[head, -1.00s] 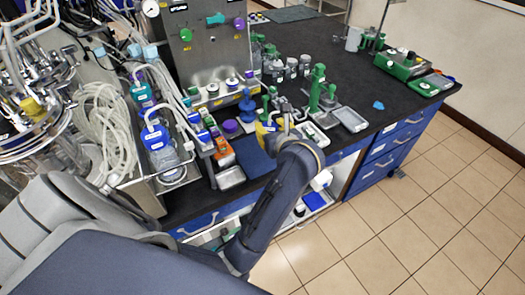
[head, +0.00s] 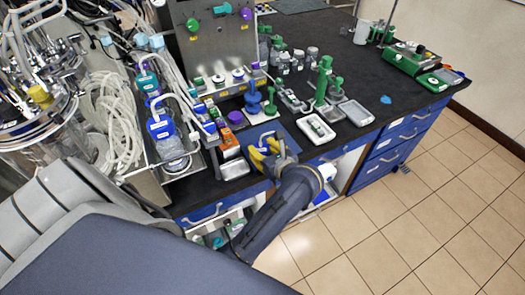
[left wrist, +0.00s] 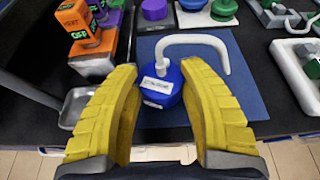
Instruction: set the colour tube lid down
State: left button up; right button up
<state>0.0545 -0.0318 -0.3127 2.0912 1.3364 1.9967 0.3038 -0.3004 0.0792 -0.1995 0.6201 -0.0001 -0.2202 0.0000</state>
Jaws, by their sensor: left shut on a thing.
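The blue tube lid (left wrist: 163,83), with a white hooked tube and a white label, is between the yellow fingers of my left gripper (left wrist: 160,100) in the left wrist view. The gripper is shut on it. In the head view the left gripper (head: 262,155) is over the dark blue mat (head: 291,133) near the bench's front edge, and the lid is mostly hidden by the fingers. The mat also shows behind the lid in the left wrist view (left wrist: 245,100). I cannot tell whether the lid touches the mat. My right gripper is out of view.
Orange boxes (left wrist: 85,28) and a metal tray (left wrist: 78,108) stand left of the mat. A blue stand (head: 254,100) and a green part (left wrist: 223,9) are behind it. A white tray (head: 318,129) lies to the right. Bare bench (head: 410,90) lies further right.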

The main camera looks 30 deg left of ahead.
aim_at(265, 153)
pick_arm(q)
jog(key=shift+f, duration=0.65)
jog(key=o, duration=0.7)
jog(key=shift+f, duration=0.1)
jog(key=shift+v, duration=2.8)
